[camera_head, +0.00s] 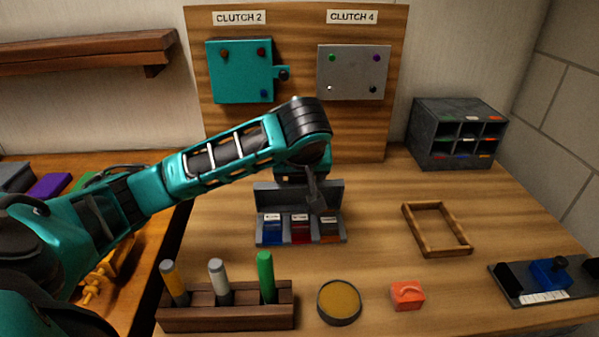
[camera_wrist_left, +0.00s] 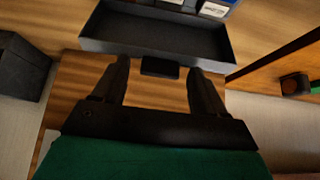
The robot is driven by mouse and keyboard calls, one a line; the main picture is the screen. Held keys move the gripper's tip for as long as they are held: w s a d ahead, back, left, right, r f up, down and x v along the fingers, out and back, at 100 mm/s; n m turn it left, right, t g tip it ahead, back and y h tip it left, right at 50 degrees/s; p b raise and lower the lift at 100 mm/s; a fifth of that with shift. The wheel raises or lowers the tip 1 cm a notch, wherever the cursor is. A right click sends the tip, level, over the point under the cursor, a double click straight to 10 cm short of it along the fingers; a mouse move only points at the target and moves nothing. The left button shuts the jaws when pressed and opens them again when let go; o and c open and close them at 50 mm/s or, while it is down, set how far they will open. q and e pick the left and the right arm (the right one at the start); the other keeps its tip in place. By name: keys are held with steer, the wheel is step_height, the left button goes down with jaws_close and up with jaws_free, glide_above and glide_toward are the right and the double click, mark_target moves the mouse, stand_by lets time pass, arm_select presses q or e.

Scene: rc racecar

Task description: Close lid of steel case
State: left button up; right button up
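The grey steel case (camera_head: 262,238) stands open near the middle of the table, with labelled blue, red and brown compartments inside. Its lid (camera_head: 268,196) is raised at the back, partly hidden by my left gripper. In the left wrist view the lid (camera_wrist_left: 150,35) shows its hollow inside and a small dark tab (camera_wrist_left: 160,67) on its edge. My left gripper (camera_head: 314,200) is at the lid's right part. Its fingers (camera_wrist_left: 160,72) are spread, one on each side of the tab; contact cannot be told. My right gripper is in neither view.
In front stand a wooden rack (camera_head: 228,318) with markers, a round tin (camera_head: 339,302) and an orange box (camera_head: 407,295). To the right are a wooden frame (camera_head: 405,217), a grey organizer (camera_head: 424,137) and a dark tray (camera_head: 515,292). A panel board (camera_head: 300,60) stands behind.

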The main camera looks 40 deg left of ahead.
arm_select(q)
steer(key=v, duration=1.2)
steer(key=shift+d+r, duration=0.2)
steer(key=shift+r, duration=0.15)
steer(key=shift+s, duration=0.15)
steer(key=shift+c, duration=0.4)
